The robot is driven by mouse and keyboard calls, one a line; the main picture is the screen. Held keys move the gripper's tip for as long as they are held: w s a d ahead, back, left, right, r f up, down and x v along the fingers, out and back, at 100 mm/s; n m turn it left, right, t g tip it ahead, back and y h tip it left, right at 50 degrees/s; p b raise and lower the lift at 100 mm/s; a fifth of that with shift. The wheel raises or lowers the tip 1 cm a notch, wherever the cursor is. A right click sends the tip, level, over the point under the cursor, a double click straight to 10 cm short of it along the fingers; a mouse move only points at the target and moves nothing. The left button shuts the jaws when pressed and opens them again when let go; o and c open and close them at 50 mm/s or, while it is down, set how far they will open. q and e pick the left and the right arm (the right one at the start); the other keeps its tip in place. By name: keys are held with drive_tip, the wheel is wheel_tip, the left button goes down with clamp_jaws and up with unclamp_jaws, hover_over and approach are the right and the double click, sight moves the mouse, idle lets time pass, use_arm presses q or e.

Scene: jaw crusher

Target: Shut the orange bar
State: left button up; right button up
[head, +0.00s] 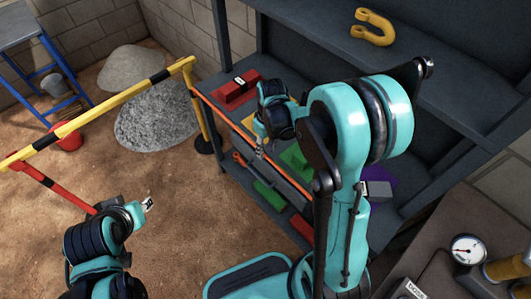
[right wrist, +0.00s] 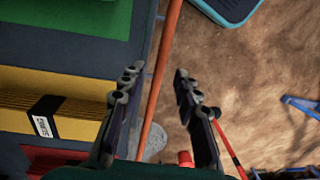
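The orange bar (head: 222,112) runs along the front of the dark shelf unit, from a yellow-black post towards my right arm, which hides its near end. My right gripper (head: 260,153) is at the bar in the head view. In the right wrist view the two fingers of this gripper (right wrist: 156,92) are apart, and the orange bar (right wrist: 162,75) passes through the gap between them, closer to the left finger. I cannot tell whether a finger touches it. My left gripper (head: 147,203) is at lower left, away from the bar; its fingers are too small to read.
The shelf unit (head: 225,165) holds a red case (head: 238,90), green items and a yellow shackle (head: 372,27) on top. A yellow-black barrier rail (head: 110,104) with a red rail (head: 45,185) stands left. Gravel piles (head: 157,118) lie behind it. A gauge (head: 467,249) is at lower right.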

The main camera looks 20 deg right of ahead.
wheel_tip(320, 180, down, 2)
drive_tip(key=shift+a, duration=0.1)
clamp_jaws()
drive_tip(key=shift+w+d+g+y+b, duration=0.15)
drive_tip(key=shift+d+g+y+b, duration=0.15)
drive_tip(key=shift+d+y+b, duration=0.3)
drive_tip(key=shift+a, duration=0.1)
unclamp_jaws()
